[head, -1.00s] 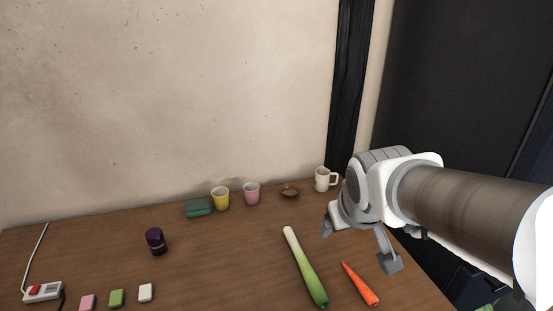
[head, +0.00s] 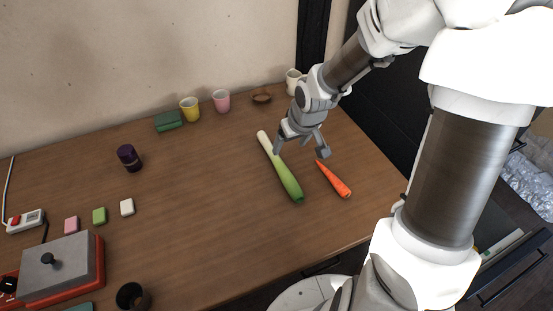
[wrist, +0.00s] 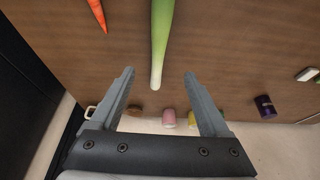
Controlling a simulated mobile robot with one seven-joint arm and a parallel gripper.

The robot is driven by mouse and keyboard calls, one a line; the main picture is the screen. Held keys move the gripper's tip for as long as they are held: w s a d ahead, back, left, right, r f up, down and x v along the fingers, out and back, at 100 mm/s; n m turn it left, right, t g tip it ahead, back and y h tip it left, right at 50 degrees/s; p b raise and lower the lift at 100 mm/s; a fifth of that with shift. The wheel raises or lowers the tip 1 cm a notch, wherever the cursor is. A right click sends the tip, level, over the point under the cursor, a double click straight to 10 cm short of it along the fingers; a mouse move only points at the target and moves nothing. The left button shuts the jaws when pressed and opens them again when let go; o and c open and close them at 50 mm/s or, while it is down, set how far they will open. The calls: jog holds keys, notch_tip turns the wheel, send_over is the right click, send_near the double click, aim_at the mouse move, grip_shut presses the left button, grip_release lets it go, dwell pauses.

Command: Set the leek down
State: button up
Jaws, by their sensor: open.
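The leek (head: 283,172) lies on the wooden table, its white end toward the wall and its green end toward the table's front edge. My gripper (head: 299,152) is open and empty above the table, near the leek's white end. In the wrist view the leek (wrist: 160,42) shows ahead of the gap between the open fingers (wrist: 158,73), with its white tip nearest the gripper. Nothing is between the fingers.
A carrot (head: 334,180) lies right of the leek. Yellow (head: 189,110) and pink (head: 221,101) cups, a brown bowl (head: 261,96) and a cream mug (head: 293,82) stand along the back. A dark purple jar (head: 129,158) stands left. The table's middle (head: 205,190) is clear.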

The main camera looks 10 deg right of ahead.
aim_at(281, 163)
jog(key=b+x, duration=0.7)
jog(key=x, duration=0.8)
jog(key=shift+w+f, duration=0.2)
jog(key=shift+f, duration=0.05)
jog(key=shift+d, duration=0.1)
grip_shut()
